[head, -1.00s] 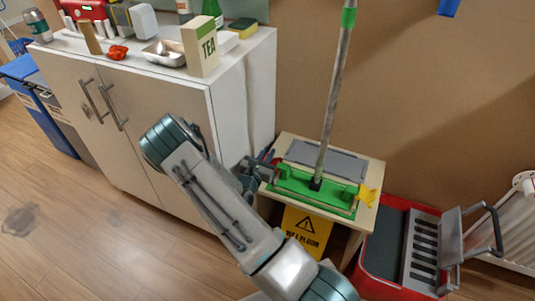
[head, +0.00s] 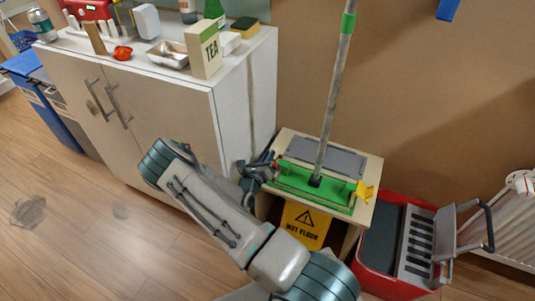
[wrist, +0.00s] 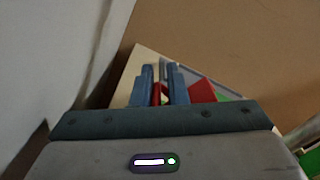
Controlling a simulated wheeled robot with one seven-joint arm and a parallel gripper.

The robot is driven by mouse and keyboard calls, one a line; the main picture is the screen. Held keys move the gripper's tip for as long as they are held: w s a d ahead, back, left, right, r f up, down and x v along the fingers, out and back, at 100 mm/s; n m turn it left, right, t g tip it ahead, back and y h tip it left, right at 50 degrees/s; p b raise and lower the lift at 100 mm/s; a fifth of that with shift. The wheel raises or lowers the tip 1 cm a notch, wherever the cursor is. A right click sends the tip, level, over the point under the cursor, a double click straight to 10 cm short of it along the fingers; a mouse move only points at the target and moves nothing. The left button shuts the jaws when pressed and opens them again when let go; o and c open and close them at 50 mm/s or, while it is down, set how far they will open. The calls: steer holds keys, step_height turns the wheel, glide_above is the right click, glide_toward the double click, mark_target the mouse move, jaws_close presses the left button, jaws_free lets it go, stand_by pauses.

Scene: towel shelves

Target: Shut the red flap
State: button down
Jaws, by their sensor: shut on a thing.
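The green mop frame (head: 315,184) lies on a light wooden stand (head: 370,196), with its handle (head: 335,95) rising from the middle. The red flap (wrist: 201,92) is at the frame's left end. In the head view it is mostly hidden by my gripper (head: 272,168). In the wrist view my gripper (wrist: 161,88) has its two blue fingers close together, with a strip of red between them. The flap's red face shows just right of the fingers. How far the flap is tilted is hard to tell. A yellow flap (head: 362,191) sticks up at the frame's right end.
A grey pad (head: 325,157) lies behind the frame. A white cabinet (head: 245,100) stands close on the left. A yellow wet-floor sign (head: 304,226) leans under the stand. A red mop bucket (head: 373,281) is on the right. The wooden floor at left is clear.

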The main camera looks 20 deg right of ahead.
steer(key=shift+f, duration=0.2)
stand_by(0.4)
steer(key=c, duration=1.6)
jaws_free()
steer(key=shift+o, duration=0.2)
steer(key=p+v, duration=0.2)
steer(key=v, duration=1.2)
steer(key=shift+w, duration=0.1)
